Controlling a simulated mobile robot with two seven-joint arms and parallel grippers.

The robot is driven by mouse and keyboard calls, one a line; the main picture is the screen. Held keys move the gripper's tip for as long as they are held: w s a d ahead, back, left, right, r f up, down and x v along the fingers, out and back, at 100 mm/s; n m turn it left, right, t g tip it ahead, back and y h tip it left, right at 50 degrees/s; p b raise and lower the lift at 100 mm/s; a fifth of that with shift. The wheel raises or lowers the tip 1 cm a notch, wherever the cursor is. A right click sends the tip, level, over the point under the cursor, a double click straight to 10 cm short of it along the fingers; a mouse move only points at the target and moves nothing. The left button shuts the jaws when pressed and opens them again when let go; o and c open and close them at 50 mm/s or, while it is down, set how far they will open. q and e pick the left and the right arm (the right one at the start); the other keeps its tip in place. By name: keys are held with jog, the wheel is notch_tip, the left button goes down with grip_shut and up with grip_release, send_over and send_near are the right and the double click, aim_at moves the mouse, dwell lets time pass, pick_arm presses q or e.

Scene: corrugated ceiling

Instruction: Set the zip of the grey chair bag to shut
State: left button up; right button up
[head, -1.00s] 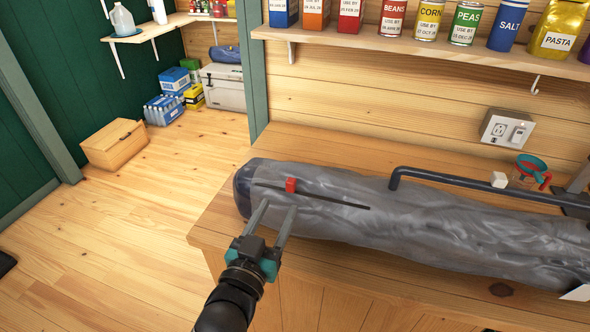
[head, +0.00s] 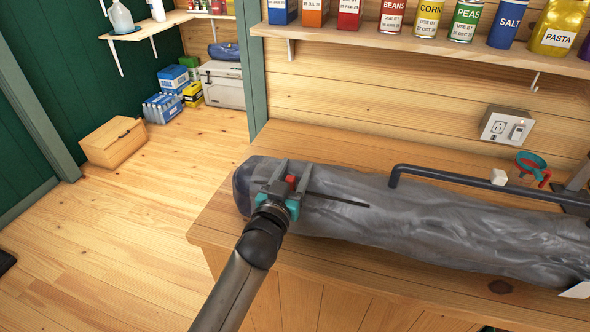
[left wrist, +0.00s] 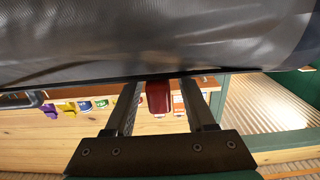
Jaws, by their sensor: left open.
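The grey chair bag (head: 430,216) lies lengthwise on the wooden counter, its dark rounded end at the left. A dark zip line (head: 338,199) runs along its upper side. The red zip pull (head: 291,180) is near the left end of that line. My left gripper (head: 294,168) is open, with one finger on each side of the red pull. In the left wrist view the red pull (left wrist: 158,97) shows between the two open fingers (left wrist: 162,103), with a gap on each side, below the grey bag (left wrist: 150,35). My right gripper is not in view.
A shelf of food packs (head: 420,48) hangs above.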

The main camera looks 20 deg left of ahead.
pick_arm(q)
grip_shut()
dwell(0.5)
dwell(1.0)
